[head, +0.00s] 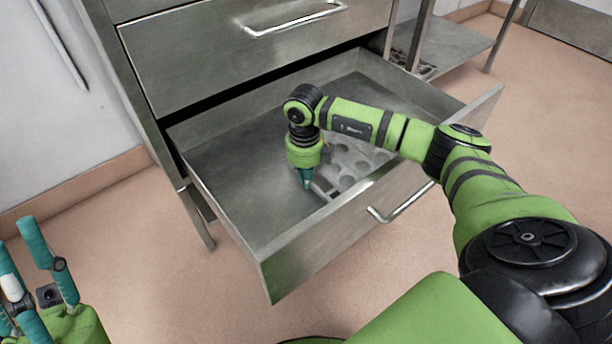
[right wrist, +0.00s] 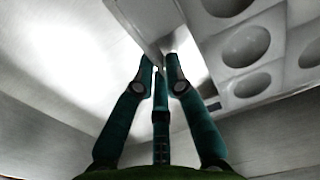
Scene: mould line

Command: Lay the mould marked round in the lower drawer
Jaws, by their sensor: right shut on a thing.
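The metal mould (head: 352,160) with round hollows is inside the open lower drawer (head: 235,205), towards its front right part. My right gripper (head: 307,184) reaches down into the drawer at the mould's left side and is shut on it. In the right wrist view the mould (right wrist: 250,45) fills the upper right, and the fingers (right wrist: 160,68) close together on its near edge. Whether the mould rests fully on the drawer floor I cannot tell; my wrist and forearm hide part of it. My left gripper (head: 17,238) is at the lower left, open and empty, away from the drawer.
The upper drawer (head: 240,50) is shut above the open one. The lower drawer's front wall with its handle (head: 400,203) faces me. A metal rack (head: 450,45) stands behind at right. The left part of the drawer floor is bare.

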